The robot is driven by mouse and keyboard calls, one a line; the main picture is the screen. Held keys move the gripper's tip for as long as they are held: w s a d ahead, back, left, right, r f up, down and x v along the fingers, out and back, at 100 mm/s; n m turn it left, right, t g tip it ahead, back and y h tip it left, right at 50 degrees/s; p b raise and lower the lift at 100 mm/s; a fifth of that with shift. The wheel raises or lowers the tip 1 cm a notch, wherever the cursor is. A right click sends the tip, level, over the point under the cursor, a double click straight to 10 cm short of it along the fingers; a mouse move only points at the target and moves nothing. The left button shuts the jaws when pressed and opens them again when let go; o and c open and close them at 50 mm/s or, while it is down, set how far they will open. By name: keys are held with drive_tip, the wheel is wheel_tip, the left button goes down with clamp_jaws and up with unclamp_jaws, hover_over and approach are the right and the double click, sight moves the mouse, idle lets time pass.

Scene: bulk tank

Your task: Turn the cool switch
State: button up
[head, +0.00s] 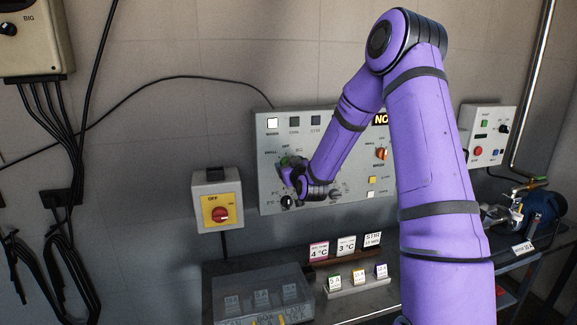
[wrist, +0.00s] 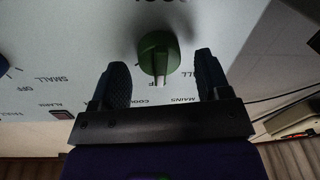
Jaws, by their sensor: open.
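The green switch knob (wrist: 158,53) stands out from the grey control panel (wrist: 225,22) in the wrist view, with an upside-down OFF label by it and a cut-off label at the top edge. My gripper (wrist: 162,67) is open, with one dark finger on each side of the knob and visible gaps between. In the head view my gripper (head: 290,172) is at the left part of the panel (head: 268,190), and a little of the green knob (head: 284,160) shows. My arm hides the middle of the panel.
An orange knob (head: 381,154) and a black knob (head: 286,201) are on the panel. Below, a clear cover (head: 245,290) and small label cards (head: 346,244) stand on the bench.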

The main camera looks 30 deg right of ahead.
drive_tip(key=shift+w+d, duration=0.1)
drive_tip(key=shift+w, duration=0.35)
drive_tip(key=c, duration=0.9)
drive_tip(key=shift+m, duration=0.3)
drive_tip(key=m, duration=0.4)
drive_tip(key=shift+f, duration=0.1)
drive_tip(key=m, duration=0.5)
drive_tip(key=shift+d+t, duration=0.1)
drive_tip(key=shift+t, duration=0.2)
drive_tip(key=shift+f+m, duration=0.1)
drive_tip(key=shift+m, duration=0.3)
